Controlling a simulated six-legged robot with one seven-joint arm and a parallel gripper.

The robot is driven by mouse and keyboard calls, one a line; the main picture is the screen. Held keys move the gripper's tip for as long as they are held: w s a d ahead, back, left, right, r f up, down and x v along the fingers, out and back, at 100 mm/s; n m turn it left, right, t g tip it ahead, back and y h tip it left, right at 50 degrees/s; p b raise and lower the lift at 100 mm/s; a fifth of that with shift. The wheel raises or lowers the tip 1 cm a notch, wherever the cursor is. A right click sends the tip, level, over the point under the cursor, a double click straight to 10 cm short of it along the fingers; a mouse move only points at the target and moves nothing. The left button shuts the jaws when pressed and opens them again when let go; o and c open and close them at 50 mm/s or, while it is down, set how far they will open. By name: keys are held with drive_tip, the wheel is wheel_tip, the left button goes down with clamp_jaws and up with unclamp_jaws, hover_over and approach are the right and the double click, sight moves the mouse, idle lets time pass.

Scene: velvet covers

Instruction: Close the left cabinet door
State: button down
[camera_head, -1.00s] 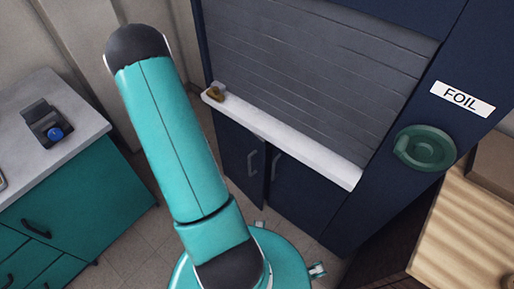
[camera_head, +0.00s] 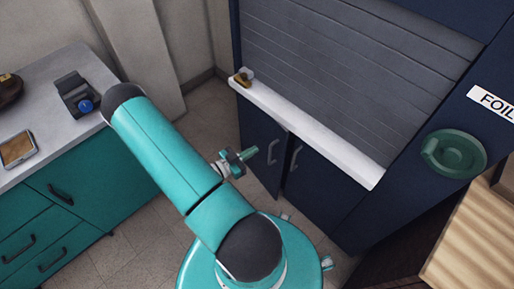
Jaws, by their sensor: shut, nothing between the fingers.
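The dark blue cabinet has two lower doors under a white ledge. The left cabinet door (camera_head: 262,129) stands slightly ajar, its free edge out of line with the right door (camera_head: 325,187). Its handle (camera_head: 273,152) is close to my gripper in the picture. My gripper (camera_head: 251,153) shows beyond my teal arm, in front of the lower left part of the left door. It is shut and empty, and points right toward the door. I cannot tell whether it touches the door.
The white ledge (camera_head: 310,132) juts out above the doors and bears a small brass-coloured object (camera_head: 242,79). A teal counter (camera_head: 95,180) stands at left. A green round fixture (camera_head: 455,153) and a wooden-topped surface (camera_head: 480,230) are at right. Tiled floor shows between counter and cabinet.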

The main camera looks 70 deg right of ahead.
sight(283, 133)
drive_tip(key=x, duration=1.2)
drive_tip(key=x, duration=0.5)
drive_tip(key=shift+s, duration=0.15)
drive_tip(key=shift+s+d+r, duration=0.1)
drive_tip(key=shift+s+d, duration=0.1)
drive_tip(key=shift+d, duration=0.25)
